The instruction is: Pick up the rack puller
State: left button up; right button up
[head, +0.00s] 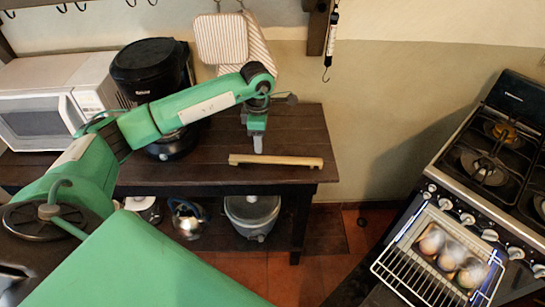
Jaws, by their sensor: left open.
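The rack puller (283,161) is a flat, light wooden stick with a notch near its right end. It lies along the front edge of the dark wooden table, roughly left to right in the head view. My left gripper (257,150) points down just above the left half of the stick. It is open, and no object shows between its fingers. I cannot tell whether the fingertips touch the stick. My right gripper is not in view.
A black appliance (150,65) and a white microwave (55,98) stand on the table's left. A kettle (188,218) and a pot (252,213) sit on the lower shelf.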

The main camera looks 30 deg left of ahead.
aim_at(260, 158)
pick_arm(q)
notch_tip(260, 158, down, 3)
jog(key=shift+a+r, duration=0.1)
jog(key=shift+r, duration=0.05)
jog(key=shift+f+p, duration=0.35)
jog(key=shift+f, duration=0.2)
jog(key=shift+w+f+p, duration=0.1)
jog(key=shift+f+p, duration=0.2)
jog(key=f, duration=0.1)
jog(key=f+p, duration=0.1)
jog(key=f, duration=0.1)
jog(key=shift+w+a+f+p, duration=0.2)
jog(key=shift+a+f+p, duration=0.05)
jog(key=shift+f+p, duration=0.05)
jog(key=shift+f, duration=0.4)
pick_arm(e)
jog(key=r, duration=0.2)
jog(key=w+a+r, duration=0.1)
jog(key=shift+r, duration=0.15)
pick_arm(q)
jog(key=shift+c, duration=0.4)
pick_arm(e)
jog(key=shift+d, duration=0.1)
pick_arm(q)
grip_shut()
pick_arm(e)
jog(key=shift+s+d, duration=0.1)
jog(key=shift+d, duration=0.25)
